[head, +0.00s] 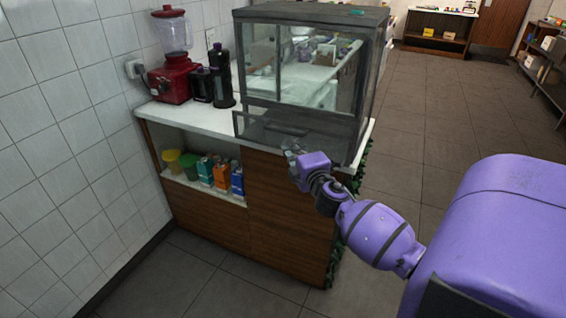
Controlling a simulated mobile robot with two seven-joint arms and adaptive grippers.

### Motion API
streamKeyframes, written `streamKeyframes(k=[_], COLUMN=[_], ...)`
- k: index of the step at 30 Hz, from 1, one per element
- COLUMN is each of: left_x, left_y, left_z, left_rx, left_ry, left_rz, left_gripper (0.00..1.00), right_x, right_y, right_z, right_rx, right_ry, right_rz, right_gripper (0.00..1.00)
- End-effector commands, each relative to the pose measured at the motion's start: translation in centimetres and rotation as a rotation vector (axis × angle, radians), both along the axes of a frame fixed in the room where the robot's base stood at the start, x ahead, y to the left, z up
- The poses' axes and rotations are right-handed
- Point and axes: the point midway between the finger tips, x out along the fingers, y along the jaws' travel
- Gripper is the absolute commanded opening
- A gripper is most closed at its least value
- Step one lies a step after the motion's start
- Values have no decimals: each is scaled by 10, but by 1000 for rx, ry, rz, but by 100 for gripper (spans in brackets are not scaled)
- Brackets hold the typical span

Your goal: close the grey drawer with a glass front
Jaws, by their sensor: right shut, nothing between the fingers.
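The grey drawer with a glass front (262,134) is at the bottom of the glass display case (322,16) on the counter. Its front panel appears to stand out a little from the case, but how far is hard to tell. A dark handle shows on it. My right gripper (290,149) is shut and empty, at the lower edge of the drawer front, right of its middle. I cannot tell whether it touches the panel. My left gripper is not in view.
An open shelf below holds several cartons (221,173) and tubs (189,166). A tiled wall (60,120) is at left. Floor at right is clear.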

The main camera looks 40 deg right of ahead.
Motion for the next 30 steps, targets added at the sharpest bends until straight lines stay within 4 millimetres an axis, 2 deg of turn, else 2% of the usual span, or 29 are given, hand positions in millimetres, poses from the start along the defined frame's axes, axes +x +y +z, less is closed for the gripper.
streamKeyframes(k=[3, 10, 26, 30], left_x=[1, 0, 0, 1], left_y=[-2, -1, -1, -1], left_z=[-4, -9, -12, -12], left_rx=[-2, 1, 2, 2], left_ry=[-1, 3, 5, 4], left_rz=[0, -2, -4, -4], left_gripper=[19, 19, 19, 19], right_x=[9, 21, 23, 17], right_y=[-24, -50, -58, -56], right_z=[-3, -2, 1, 1], right_rx=[-1, 1, -1, -2], right_ry=[3, 2, -1, 0], right_rz=[-2, -1, -3, -3], right_gripper=[0, 0, 0, 0])
